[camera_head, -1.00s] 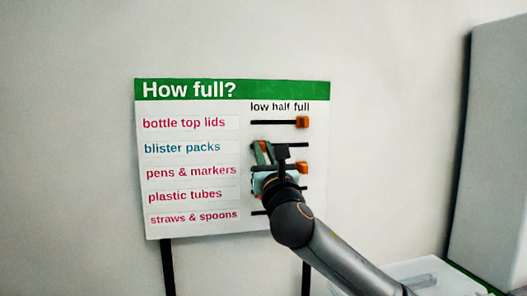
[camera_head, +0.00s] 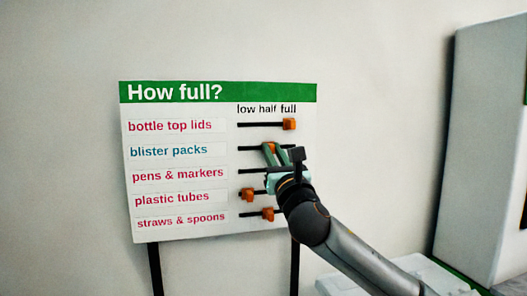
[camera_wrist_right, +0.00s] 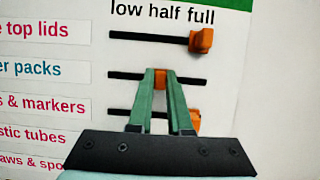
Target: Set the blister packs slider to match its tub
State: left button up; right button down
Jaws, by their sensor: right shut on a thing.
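The blister packs track (camera_wrist_right: 190,80) is second from the top. Its orange slider knob (camera_wrist_right: 160,80) sits near the middle of the track, under "half". My right gripper (camera_head: 271,146) is shut on this knob, its green fingers on either side; it also shows in the wrist view (camera_wrist_right: 159,74). My left gripper is not in view. The blister packs tub cannot be made out.
The bottle top lids knob (camera_head: 289,124) is at full. The pens & markers knob (camera_wrist_right: 194,118) is at the right, partly behind my finger. The plastic tubes knob (camera_head: 247,195) is at low, the straws & spoons knob (camera_head: 268,214) near half. A grey-white cabinet (camera_head: 485,150) stands right.

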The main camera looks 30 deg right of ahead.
jog(key=shift+f, duration=0.1)
jog(key=c, duration=0.8)
grip_release()
jog(key=shift+c, duration=0.2)
jog(key=b+v, duration=0.3)
jog(key=v, duration=0.9)
jog(key=shift+s, duration=0.25)
